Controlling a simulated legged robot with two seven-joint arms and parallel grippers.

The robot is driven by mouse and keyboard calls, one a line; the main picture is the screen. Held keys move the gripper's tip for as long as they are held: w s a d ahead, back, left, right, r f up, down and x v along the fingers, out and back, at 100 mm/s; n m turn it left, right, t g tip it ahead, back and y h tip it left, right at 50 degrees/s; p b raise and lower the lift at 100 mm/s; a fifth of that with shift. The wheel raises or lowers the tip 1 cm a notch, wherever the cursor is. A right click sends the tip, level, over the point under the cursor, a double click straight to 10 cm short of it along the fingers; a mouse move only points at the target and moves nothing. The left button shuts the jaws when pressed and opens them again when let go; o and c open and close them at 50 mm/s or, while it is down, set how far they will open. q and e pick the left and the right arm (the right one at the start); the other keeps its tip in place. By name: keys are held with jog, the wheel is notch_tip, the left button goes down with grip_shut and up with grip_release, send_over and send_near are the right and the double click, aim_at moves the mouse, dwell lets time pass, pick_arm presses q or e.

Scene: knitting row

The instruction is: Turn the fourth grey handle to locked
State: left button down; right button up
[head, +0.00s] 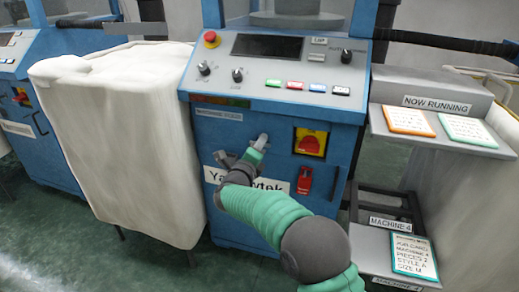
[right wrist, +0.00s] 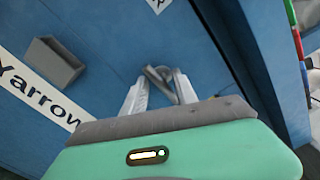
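A small grey handle (right wrist: 160,84) stands on the blue machine front and lies slanted in the right wrist view. My right gripper (right wrist: 160,88) is at it, with its two pale fingers spread and one on either side of the handle. I cannot tell whether either finger touches it. In the head view my right gripper (head: 262,142) is at the blue front (head: 225,131), below the machine label, and it mostly hides the handle there. No locked or unlocked marking is readable beside the handle. My left gripper is not in view.
A red rotary switch on a yellow plate (head: 311,142) and a red latch (head: 304,181) are right of the gripper. A grey box-like fitting (right wrist: 54,62) sticks out nearby. The control panel (head: 265,75) overhangs above. A white covered bin (head: 120,140) stands left, card shelves (head: 450,160) right.

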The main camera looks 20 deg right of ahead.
jog(key=shift+w+d, duration=0.3)
jog(key=shift+d, duration=0.15)
jog(key=shift+a, duration=0.1)
grip_shut()
